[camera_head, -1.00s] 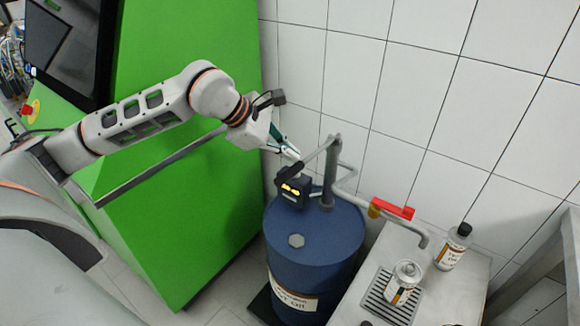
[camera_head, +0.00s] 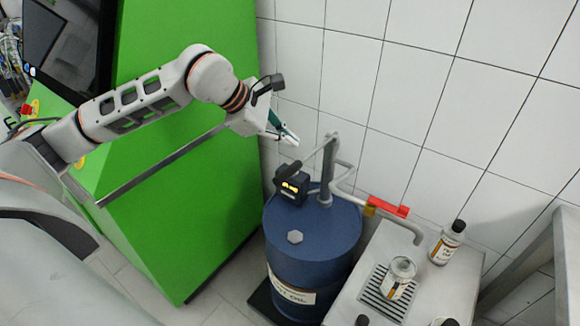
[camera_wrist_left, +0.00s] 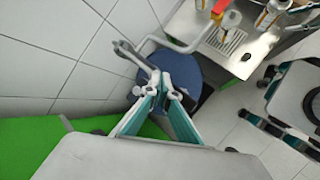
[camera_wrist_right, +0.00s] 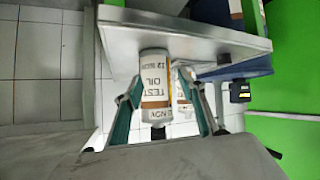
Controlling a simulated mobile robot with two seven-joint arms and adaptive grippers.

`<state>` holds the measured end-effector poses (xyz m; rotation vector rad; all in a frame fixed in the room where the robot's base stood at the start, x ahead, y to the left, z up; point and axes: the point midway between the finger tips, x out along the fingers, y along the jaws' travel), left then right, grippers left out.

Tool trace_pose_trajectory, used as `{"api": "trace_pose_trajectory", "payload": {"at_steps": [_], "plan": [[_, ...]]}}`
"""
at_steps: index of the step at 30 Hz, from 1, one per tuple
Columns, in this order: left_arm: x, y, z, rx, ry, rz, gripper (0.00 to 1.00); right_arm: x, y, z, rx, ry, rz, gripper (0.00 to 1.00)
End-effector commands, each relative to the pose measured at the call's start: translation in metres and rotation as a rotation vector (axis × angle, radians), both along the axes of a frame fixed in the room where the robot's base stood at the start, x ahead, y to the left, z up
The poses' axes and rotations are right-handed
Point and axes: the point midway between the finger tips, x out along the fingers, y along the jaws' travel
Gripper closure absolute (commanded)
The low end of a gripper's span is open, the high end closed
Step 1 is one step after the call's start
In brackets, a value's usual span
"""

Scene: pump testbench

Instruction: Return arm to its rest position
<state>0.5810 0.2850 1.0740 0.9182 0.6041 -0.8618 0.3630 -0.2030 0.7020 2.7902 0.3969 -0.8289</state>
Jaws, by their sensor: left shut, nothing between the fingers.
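My left gripper (camera_head: 291,139) is at the end of the raised left arm, in front of the green cabinet's right edge and the tiled wall. In the left wrist view its teal-sided fingers (camera_wrist_left: 162,82) meet at the tips with nothing between them. It is above and left of the pump handle (camera_head: 322,147) on the blue drum (camera_head: 335,240), apart from it. Contact is unclear.
The green cabinet (camera_head: 190,180) stands behind the left arm. A metal table (camera_head: 440,282) at the right carries a drip grate (camera_head: 372,298), a can (camera_head: 398,275) and a dark-capped bottle (camera_head: 447,243). A pipe with a red lever (camera_head: 388,206) runs above the table.

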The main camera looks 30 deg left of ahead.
Motion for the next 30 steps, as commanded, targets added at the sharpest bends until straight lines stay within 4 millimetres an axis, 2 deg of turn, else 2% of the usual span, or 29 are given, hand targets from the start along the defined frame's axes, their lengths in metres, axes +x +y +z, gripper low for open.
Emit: {"api": "trace_pose_trajectory", "payload": {"at_steps": [8, 11, 13, 17, 18, 21, 25, 28, 30], "plan": [[0.000, 0.000, 0.000, 0.000, 0.000, 0.000, 1.00, 0.002, 0.001, 0.004, 0.002, -0.007, 0.000, 0.60], [-0.007, -0.020, -0.011, -0.065, 0.035, -0.022, 1.00, 0.001, -0.002, 0.001, -0.001, -0.002, -0.006, 0.60], [-0.019, -0.049, -0.023, -0.166, 0.088, -0.049, 1.00, 0.001, -0.002, 0.000, -0.002, 0.001, -0.006, 0.60], [-0.053, -0.124, -0.039, -0.482, 0.245, -0.085, 1.00, -0.001, -0.003, -0.003, -0.003, 0.005, -0.006, 0.60], [-0.063, -0.146, -0.039, -0.595, 0.301, -0.083, 1.00, -0.001, -0.003, -0.003, -0.003, 0.006, -0.006, 0.60], [-0.082, -0.186, -0.033, -0.878, 0.447, -0.043, 1.00, -0.001, -0.003, -0.004, -0.004, 0.006, -0.007, 0.60], [-0.092, -0.214, -0.020, -1.250, 0.645, 0.075, 1.00, -0.001, -0.003, -0.003, -0.004, 0.006, -0.007, 0.60], [-0.087, -0.216, -0.017, -1.529, 0.800, 0.221, 1.00, -0.001, -0.003, -0.003, -0.004, 0.006, -0.007, 0.60], [-0.080, -0.209, -0.023, -1.719, 0.904, 0.352, 1.00, -0.001, -0.003, -0.003, -0.004, 0.005, -0.007, 0.60]]}}
